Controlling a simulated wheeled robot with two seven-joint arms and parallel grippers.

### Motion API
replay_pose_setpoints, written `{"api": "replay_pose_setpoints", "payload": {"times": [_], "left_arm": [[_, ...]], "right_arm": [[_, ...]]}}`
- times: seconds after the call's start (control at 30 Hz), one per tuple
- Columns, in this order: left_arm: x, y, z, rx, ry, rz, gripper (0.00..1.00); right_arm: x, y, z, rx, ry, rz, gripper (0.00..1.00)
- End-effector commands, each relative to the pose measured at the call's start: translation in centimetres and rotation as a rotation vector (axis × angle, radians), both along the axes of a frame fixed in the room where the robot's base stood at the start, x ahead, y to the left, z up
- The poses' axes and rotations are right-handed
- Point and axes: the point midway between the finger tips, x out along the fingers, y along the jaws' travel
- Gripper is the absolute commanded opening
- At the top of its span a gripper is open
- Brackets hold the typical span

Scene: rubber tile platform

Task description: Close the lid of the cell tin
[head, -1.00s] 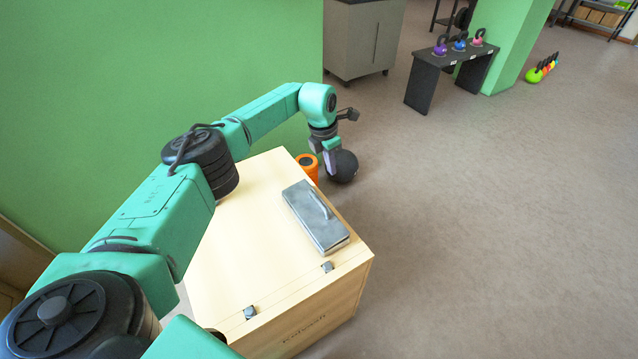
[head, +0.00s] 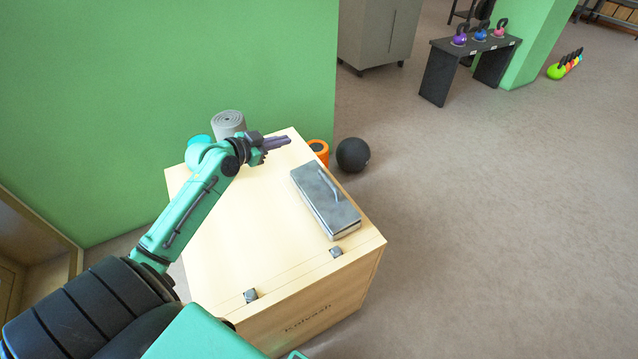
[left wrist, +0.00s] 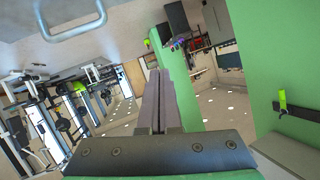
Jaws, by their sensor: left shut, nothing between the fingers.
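The cell tin (head: 326,204) is a long grey metal box on top of a pale wooden crate (head: 215,230). Its lid, with a raised bar handle (head: 330,185), lies flat over the tin in the head view; a thin seam shows at the near end. I cannot tell whether it is fully seated. My left gripper (head: 278,143) is shut and empty, beyond and to the left of the tin, apart from it. Its closed fingers (left wrist: 157,98) also show in the left wrist view, which does not clearly show the tin. My right gripper is out of view.
A grey roll (head: 228,124) stands behind my left wrist by the green wall (head: 150,80). An orange roller (head: 318,152) and a black ball (head: 353,155) are beyond the crate. Two small metal latches (head: 251,296) sit along its near edge. Floor to the right is clear.

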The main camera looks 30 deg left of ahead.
Motion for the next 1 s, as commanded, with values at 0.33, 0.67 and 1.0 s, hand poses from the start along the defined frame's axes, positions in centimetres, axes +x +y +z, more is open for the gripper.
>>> {"api": "replay_pose_setpoints", "payload": {"times": [0.33, 0.67, 1.0], "left_arm": [[-6.7, -6.0, -1.4, -0.213, 0.205, -0.224, 0.0], [-1.3, -9.1, -4.4, -0.212, 0.203, -0.221, 0.0], [1.2, -10.7, -9.0, -0.214, 0.205, -0.219, 0.0]], "right_arm": [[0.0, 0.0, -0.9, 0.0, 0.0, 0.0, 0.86], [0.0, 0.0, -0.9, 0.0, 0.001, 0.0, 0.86], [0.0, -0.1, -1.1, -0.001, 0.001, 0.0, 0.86]]}}
